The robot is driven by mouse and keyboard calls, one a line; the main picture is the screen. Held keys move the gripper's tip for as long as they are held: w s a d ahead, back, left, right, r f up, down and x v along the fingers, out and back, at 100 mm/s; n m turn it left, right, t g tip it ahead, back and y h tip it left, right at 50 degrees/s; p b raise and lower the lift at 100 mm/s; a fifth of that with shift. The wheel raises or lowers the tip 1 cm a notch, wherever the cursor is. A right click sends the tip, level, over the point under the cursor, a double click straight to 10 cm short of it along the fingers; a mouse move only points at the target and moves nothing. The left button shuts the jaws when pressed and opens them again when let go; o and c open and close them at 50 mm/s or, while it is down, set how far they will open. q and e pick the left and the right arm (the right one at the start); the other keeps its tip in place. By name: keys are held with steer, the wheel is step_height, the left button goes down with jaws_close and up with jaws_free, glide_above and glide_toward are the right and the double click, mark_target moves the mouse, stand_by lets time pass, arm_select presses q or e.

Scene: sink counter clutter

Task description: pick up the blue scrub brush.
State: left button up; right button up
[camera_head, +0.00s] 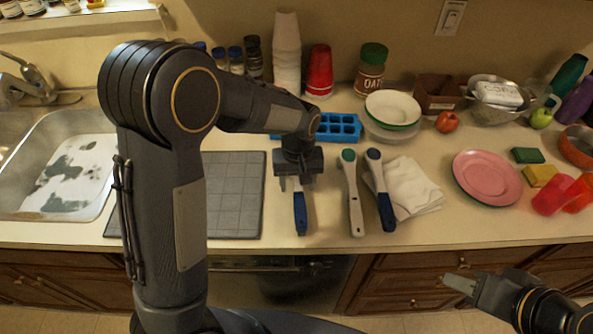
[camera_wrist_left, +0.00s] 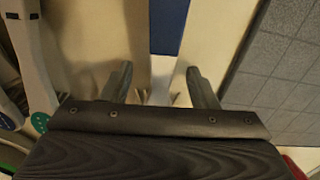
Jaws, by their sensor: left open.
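A scrub brush with a blue handle (camera_head: 300,214) lies on the counter below my left gripper (camera_head: 294,182). In the left wrist view, its blue handle (camera_wrist_left: 168,28) and a white part show between the two spread fingers (camera_wrist_left: 159,72). My left gripper is open, with one finger on either side of the brush; I cannot tell its exact height above it. The brush's head is hidden under the gripper. My right gripper (camera_head: 459,284) is at the lower right, in front of the counter, away from the brushes.
Close to the right lie a white brush with a teal top (camera_head: 353,195) and a blue-and-white brush (camera_head: 381,190), beside a folded white cloth (camera_head: 412,188). A grey mat (camera_head: 235,195) is left. A blue tray (camera_head: 338,128) and stacked bowls (camera_head: 392,110) stand behind.

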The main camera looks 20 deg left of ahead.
mark_target(296, 183)
arm_select(q)
steer(key=shift+f, duration=0.25)
steer(key=c, duration=1.1)
steer(key=shift+o, duration=0.2)
steer(key=shift+r, duration=0.1)
steer(key=shift+r, duration=0.6)
steer(key=r, duration=0.2)
steer(key=shift+s+a+r, duration=0.2)
steer(key=shift+s+r, duration=0.05)
steer(key=shift+r, duration=0.05)
steer(key=s+a+r+b, duration=0.2)
steer(key=s+a+r, duration=0.6)
steer(key=s, duration=0.3)
steer(key=shift+r, duration=0.55)
